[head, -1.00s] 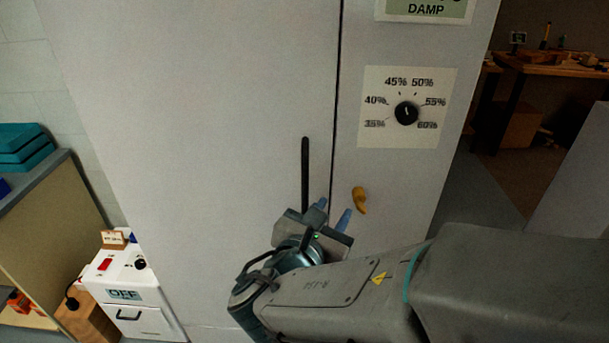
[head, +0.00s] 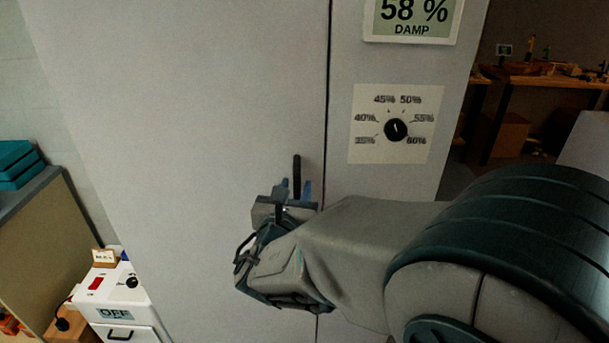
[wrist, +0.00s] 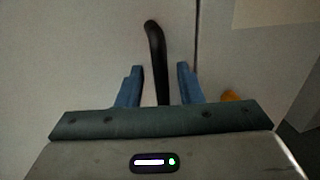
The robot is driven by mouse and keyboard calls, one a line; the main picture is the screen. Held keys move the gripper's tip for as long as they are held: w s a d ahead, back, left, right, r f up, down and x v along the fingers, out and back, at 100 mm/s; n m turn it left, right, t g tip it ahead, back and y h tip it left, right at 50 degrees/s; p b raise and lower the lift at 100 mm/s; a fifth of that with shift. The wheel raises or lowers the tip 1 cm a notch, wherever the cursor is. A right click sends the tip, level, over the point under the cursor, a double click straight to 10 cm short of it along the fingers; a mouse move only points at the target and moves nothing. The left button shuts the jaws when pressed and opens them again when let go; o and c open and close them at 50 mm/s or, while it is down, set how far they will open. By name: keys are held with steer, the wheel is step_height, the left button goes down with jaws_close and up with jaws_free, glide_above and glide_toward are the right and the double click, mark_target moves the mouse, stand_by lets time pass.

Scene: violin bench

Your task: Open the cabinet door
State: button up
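The cabinet door (head: 190,110) is a large pale grey panel, closed, with a dark seam along its right edge. Its black vertical bar handle (head: 297,170) stands near that seam; the lower part is hidden behind my gripper in the head view. My gripper (head: 295,188) is at the handle. In the wrist view, the handle (wrist: 157,60) runs between the two blue fingers of my gripper (wrist: 158,85).
Right of the seam is a fixed panel with a humidity dial (head: 396,130) and a display reading 58 % DAMP (head: 412,18). A yellow-orange piece (wrist: 231,95) shows right of the fingers. A white box marked OFF (head: 118,300) stands at lower left.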

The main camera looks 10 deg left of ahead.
steer(key=shift+w, duration=0.85)
jaws_close()
